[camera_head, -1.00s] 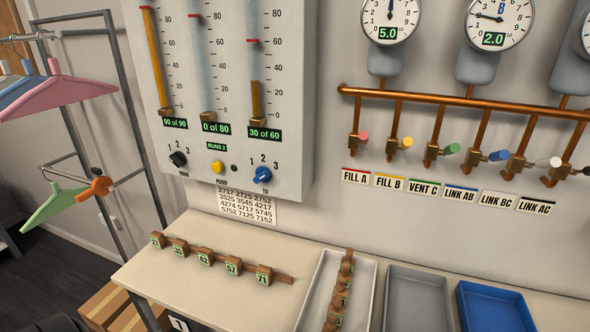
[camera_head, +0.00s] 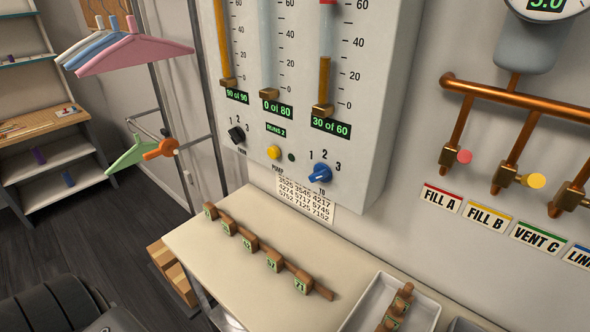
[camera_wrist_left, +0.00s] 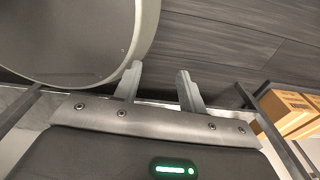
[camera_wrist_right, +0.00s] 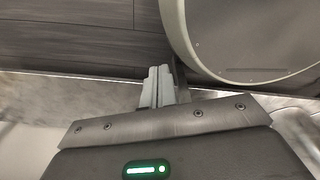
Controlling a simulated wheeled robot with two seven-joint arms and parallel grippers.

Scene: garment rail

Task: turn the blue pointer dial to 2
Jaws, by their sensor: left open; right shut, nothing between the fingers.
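The blue pointer dial (camera_head: 319,173) is at the lower right of the grey wall panel (camera_head: 365,120) in the head view, with 1, 2 and 3 printed above it and a "TO" label below. Its pointer looks turned toward the left, but the exact number it marks is too small to tell. My left gripper (camera_wrist_left: 160,85) is open and empty in the left wrist view. My right gripper (camera_wrist_right: 158,85) is shut and empty in the right wrist view. Neither gripper shows in the head view, and both are away from the dial.
A black dial (camera_head: 237,134) and yellow button (camera_head: 274,152) share the panel. Below is a table (camera_head: 205,240) with a row of numbered blocks (camera_head: 248,243) and a grey tray (camera_head: 425,312). Copper pipes (camera_head: 520,98) are at right, a garment rail (camera_head: 200,85) at left.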

